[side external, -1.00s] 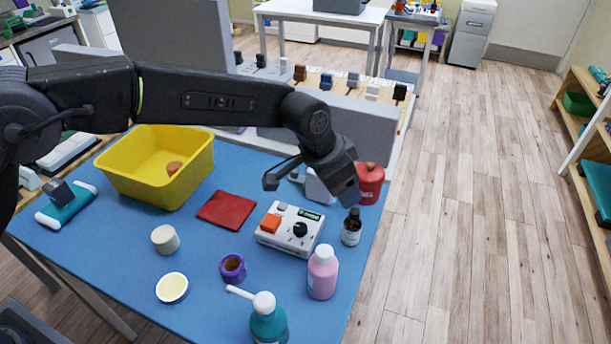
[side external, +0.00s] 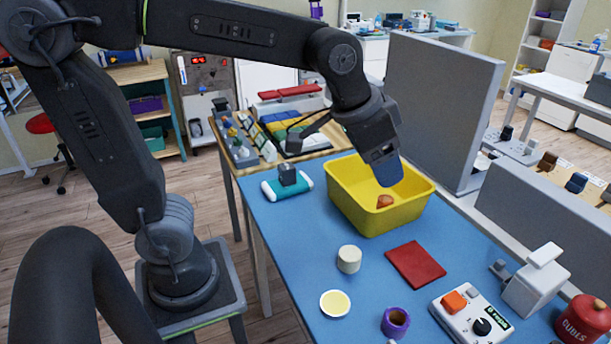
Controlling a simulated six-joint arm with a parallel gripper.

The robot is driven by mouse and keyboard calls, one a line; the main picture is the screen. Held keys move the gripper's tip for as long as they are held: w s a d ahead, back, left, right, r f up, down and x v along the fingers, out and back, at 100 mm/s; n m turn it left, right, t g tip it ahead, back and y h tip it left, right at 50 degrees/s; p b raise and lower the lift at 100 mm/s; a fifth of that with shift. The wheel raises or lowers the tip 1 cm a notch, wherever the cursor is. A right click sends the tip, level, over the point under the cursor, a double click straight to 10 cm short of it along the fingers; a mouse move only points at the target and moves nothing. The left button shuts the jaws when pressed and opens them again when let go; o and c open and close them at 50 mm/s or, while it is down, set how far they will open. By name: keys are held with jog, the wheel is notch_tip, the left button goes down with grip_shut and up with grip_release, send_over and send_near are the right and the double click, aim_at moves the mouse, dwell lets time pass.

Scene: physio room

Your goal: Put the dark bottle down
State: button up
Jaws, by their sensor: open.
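The dark bottle is not visible in the current view. The part of the table where it stood a second ago lies beyond the lower right picture edge. My gripper (side external: 387,170) is open, pointing down above the yellow bin (side external: 370,222). I see nothing held in it. A small orange-brown item (side external: 384,201) lies in the bin, below my gripper.
The blue table (side external: 290,235) also holds a red cloth (side external: 415,264), a cream cylinder (side external: 349,259), a pale round dish (side external: 335,303), a purple roll (side external: 395,322), a white device (side external: 471,313) and a red jar (side external: 585,320). A tall grey panel (side external: 440,105) stands behind the bin.

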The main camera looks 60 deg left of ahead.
jog(key=s+a+f+n, duration=0.1)
jog(key=s+a+f, duration=0.1)
jog(key=s, duration=0.4)
jog(key=s+a+f+n+y, duration=0.1)
jog(key=s+a+f, duration=0.1)
jog(key=s+a, duration=0.2)
jog(key=shift+s+n+t, duration=0.3)
jog(key=shift+s, duration=0.55)
jog(key=shift+d, duration=0.1)
